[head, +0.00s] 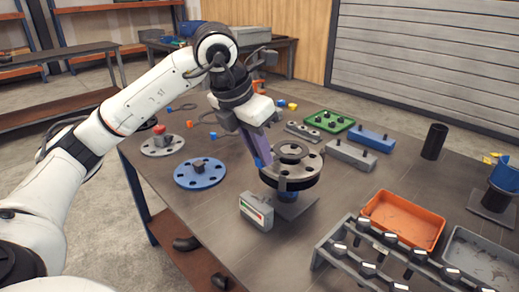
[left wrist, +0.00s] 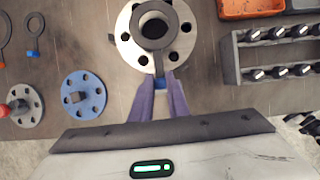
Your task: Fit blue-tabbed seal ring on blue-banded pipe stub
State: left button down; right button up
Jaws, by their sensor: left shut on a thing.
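My left gripper (head: 259,157) has purple fingers shut on the blue tab (left wrist: 160,84) of a dark seal ring (head: 292,151). In the left wrist view the ring's stem runs from the tab up to the ring (left wrist: 153,12). The ring lies over the middle of a round grey flange with bolt holes (head: 309,166), which stands on a black-sided pipe piece on a base plate. The ring appears level and roughly centred on the bore. I cannot tell whether it touches the flange face. My right gripper is not in view.
A blue flange (head: 200,174) and a red-knobbed grey flange (head: 162,144) lie left. A gauge box (head: 257,211) stands close in front. A bolt rack (head: 372,262), orange tray (head: 404,220) and blue-topped stand (head: 503,185) are right. Loose rings lie behind left.

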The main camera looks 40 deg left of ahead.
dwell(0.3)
pick_arm(q)
jog(key=shift+s, duration=0.1)
jog(key=shift+r, duration=0.1)
dwell(0.4)
jog(key=shift+f+b, duration=0.75)
jog(key=shift+f, duration=0.1)
jog(key=shift+f, duration=0.15)
jog(key=shift+f+b, duration=0.25)
jog(key=shift+b, duration=0.1)
